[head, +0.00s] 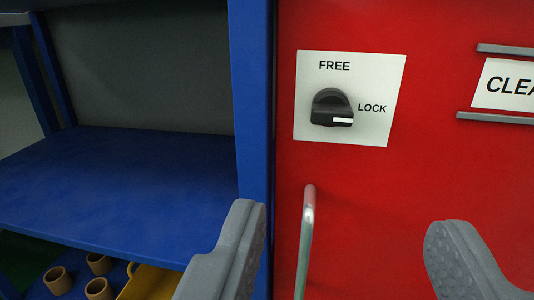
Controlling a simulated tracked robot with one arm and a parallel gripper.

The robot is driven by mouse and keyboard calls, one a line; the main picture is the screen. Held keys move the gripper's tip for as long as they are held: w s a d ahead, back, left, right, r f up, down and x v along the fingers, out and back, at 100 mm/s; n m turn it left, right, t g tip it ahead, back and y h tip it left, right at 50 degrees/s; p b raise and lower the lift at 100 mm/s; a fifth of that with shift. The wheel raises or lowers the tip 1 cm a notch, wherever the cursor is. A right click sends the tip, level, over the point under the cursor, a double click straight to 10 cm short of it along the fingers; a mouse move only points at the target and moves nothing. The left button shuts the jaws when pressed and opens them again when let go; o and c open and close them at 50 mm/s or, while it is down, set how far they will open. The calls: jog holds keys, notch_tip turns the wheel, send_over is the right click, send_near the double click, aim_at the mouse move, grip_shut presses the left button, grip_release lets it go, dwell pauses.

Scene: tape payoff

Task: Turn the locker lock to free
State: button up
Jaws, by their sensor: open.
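The locker lock is a black rotary knob (331,108) on a white plate (312,82) fixed to the red locker door (420,165). The plate reads FREE above the knob and LOCK at its right. The knob's white mark points right, toward LOCK. My gripper (345,245) shows two grey fingers at the bottom of the view, spread wide apart and empty. The knob is above the gap between the fingers, and neither finger touches it.
A metal door handle (307,235) stands below the plate, in the gap between my fingers in the picture. A blue shelf (120,180) is at the left, with several small brown rings (58,281) and a yellow item (150,283) below. A label holder (503,84) is at the right.

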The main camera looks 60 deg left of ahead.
aim_at(332, 115)
jog(key=b+x, duration=0.3)
jog(key=x, duration=1)
jog(key=shift+w+a, duration=0.15)
